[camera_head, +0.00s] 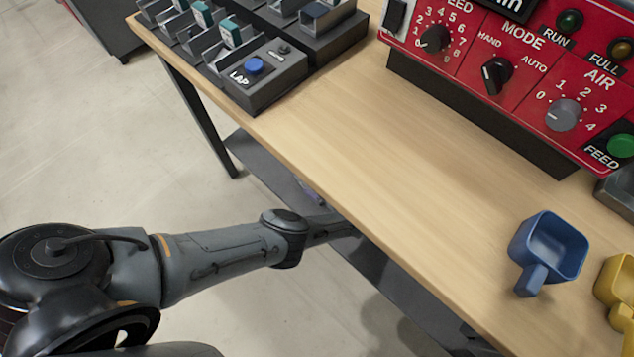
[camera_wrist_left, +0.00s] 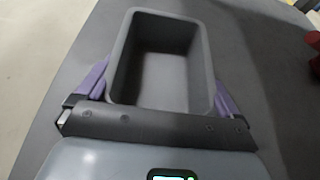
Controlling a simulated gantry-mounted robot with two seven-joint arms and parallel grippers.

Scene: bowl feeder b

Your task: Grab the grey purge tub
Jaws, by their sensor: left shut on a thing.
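The grey purge tub (camera_wrist_left: 201,62) is an empty, open-topped rectangular tub in the left wrist view. My left gripper (camera_wrist_left: 160,85) has its purple fingers on either side of the tub and is shut on it. Whether the tub touches the dark surface (camera_wrist_left: 262,100) around it cannot be told. In the head view my left arm reaches in from the left and under the edge of the wooden table, so the tub and most of the gripper are hidden there. My right gripper is not in view.
The wooden table (camera_head: 420,180) overhangs a dark lower shelf (camera_head: 375,262). On top are a blue scoop (camera_head: 552,248), a yellow scoop (camera_head: 615,285), a red control panel (camera_head: 470,55) and a rack with a blue LAP button (camera_head: 254,66). The table's middle is clear.

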